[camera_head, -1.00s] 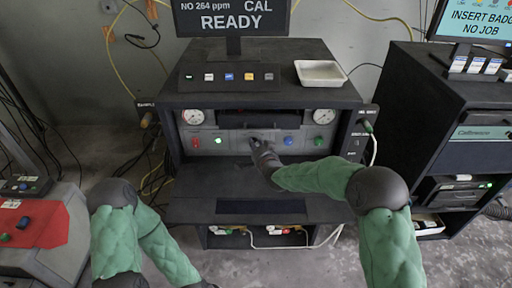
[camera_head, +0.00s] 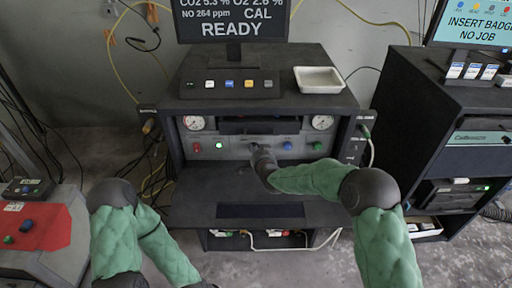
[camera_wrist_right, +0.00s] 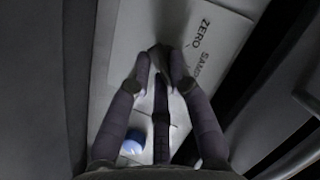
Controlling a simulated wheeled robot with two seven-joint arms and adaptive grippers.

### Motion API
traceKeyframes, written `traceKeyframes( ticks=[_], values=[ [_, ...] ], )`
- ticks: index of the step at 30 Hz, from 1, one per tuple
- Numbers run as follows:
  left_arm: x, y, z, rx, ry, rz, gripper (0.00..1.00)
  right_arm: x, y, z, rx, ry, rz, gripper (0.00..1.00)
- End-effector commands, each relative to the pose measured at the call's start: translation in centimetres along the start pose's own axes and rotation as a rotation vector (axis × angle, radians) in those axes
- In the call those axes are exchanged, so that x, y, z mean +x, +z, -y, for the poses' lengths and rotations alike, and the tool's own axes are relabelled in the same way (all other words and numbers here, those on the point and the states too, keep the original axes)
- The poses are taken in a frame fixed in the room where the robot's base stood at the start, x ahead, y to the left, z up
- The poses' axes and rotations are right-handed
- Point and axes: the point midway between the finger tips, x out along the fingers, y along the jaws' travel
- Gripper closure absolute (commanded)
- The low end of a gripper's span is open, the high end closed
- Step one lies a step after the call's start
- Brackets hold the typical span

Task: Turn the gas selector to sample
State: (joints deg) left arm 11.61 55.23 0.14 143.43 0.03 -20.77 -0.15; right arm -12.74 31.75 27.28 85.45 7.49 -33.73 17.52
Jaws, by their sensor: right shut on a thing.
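Which mark the knob points to I cannot tell. My right gripper (camera_wrist_right: 163,72) is shut on the knob. In the head view the right gripper (camera_head: 256,150) reaches the middle of the cabinet's front panel (camera_head: 237,154) and mostly hides the selector. My left arm shows at lower left; its gripper is out of frame.
The panel has a red knob (camera_head: 196,148), a green light (camera_head: 219,145), a blue knob (camera_head: 288,145), a green knob (camera_head: 317,146) and two gauges. A screen (camera_head: 231,20) above reads CAL READY. A white tray (camera_head: 319,80) sits on top. A dark shelf (camera_head: 195,203) juts out below.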

Motion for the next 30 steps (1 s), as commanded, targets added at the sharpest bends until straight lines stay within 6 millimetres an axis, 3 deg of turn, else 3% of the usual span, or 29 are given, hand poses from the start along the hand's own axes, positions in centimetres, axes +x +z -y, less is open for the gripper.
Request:
traceKeyframes(
  ticks=[1, 15, 30],
  values=[
    [-1.2, 0.0, -0.5, 0.0, 0.0, 0.0, 1.0, -0.2, -0.1, 0.5, -0.034, 0.015, 0.005, 1.0],
    [-8.4, 0.3, -3.0, 0.0, 0.0, 0.0, 1.0, -0.2, -0.2, 0.9, -0.395, 0.165, 0.007, 1.0],
    [-11.9, 0.5, -4.3, 0.0, 0.0, 0.0, 1.0, -0.1, 0.2, 0.8, -0.631, 0.26, 0.006, 1.0]
  ],
)
